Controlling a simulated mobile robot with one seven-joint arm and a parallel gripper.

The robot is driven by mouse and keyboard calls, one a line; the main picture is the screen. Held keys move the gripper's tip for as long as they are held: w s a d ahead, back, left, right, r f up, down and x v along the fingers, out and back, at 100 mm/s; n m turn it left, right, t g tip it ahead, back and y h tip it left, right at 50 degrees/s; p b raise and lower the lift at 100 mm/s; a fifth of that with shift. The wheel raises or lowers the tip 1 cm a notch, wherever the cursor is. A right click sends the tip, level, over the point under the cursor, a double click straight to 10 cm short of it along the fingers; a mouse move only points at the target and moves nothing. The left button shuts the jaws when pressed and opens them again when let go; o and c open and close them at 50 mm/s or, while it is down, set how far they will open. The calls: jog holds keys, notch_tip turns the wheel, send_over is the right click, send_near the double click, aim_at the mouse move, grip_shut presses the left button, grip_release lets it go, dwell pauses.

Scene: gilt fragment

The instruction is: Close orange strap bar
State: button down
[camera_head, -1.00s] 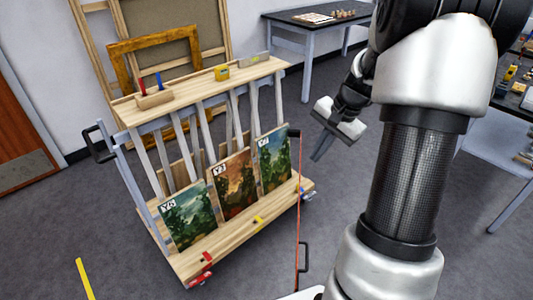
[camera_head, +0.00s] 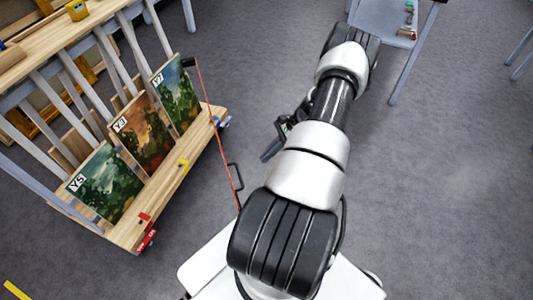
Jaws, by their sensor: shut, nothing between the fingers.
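The orange strap bar is a thin orange-red line (camera_head: 218,138) with a black handle (camera_head: 236,177) near its lower end. Its upper end meets a black bracket (camera_head: 188,62) at the right side of the wooden cart (camera_head: 170,185). It stands out from the cart's right end, swung away from the paintings' front. Its lower end is hidden behind my base. My gripper (camera_head: 268,151) is shut and empty, to the right of the handle and apart from it. My arm partly hides the gripper.
Three paintings, marked Y5 (camera_head: 105,184), Y3 (camera_head: 146,134) and Y7 (camera_head: 176,93), lean in the cart's slots. A red clamp (camera_head: 146,236) sits at the cart's front corner. A grey table (camera_head: 385,20) stands at the top right. Open grey floor lies to the right.

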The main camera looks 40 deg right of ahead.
jog(key=w+a+f, duration=0.3)
jog(key=a+f, duration=0.2)
jog(key=a, duration=0.2)
jog(key=shift+w+f, duration=0.2)
jog(key=shift+f, duration=0.15)
jog(key=shift+a, duration=0.2)
